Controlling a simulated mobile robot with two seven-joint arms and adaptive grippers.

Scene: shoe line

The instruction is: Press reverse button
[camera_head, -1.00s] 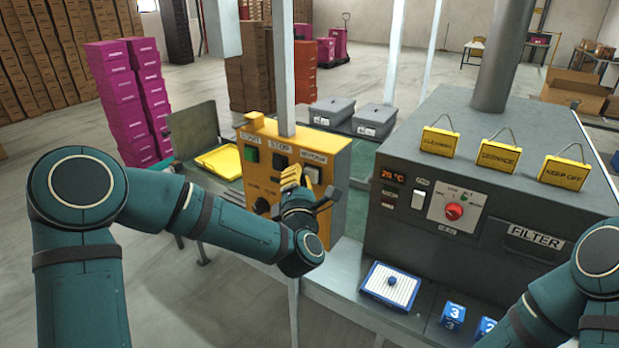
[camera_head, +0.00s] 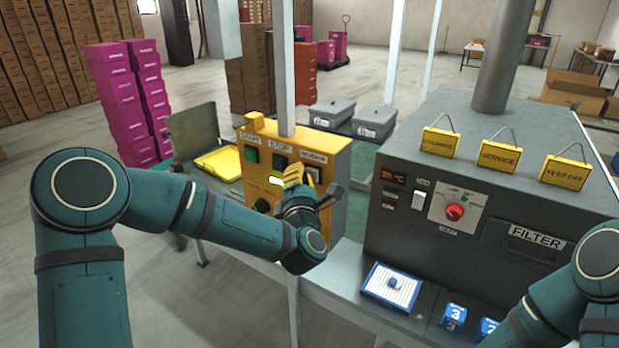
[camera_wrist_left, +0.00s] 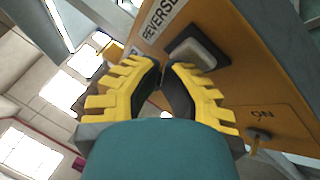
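The yellow control box (camera_head: 335,165) has a START button (camera_head: 252,154), a STOP button (camera_head: 280,161) and a third button labelled REVERSE. In the left wrist view, the reverse button (camera_wrist_left: 198,50) is a pale rocker in a dark frame, beside its REVERSE label (camera_wrist_left: 160,20). My left gripper (camera_head: 294,172) is at the front of the box and partly hides that button in the head view. Its yellow fingers (camera_wrist_left: 163,70) have their tips together, empty, close beside the button; contact cannot be told. My right gripper is out of view.
A yellow tray (camera_head: 219,162) lies to the left. A blue-edged tray (camera_head: 372,294) and blue cubes (camera_head: 453,315) are in front.

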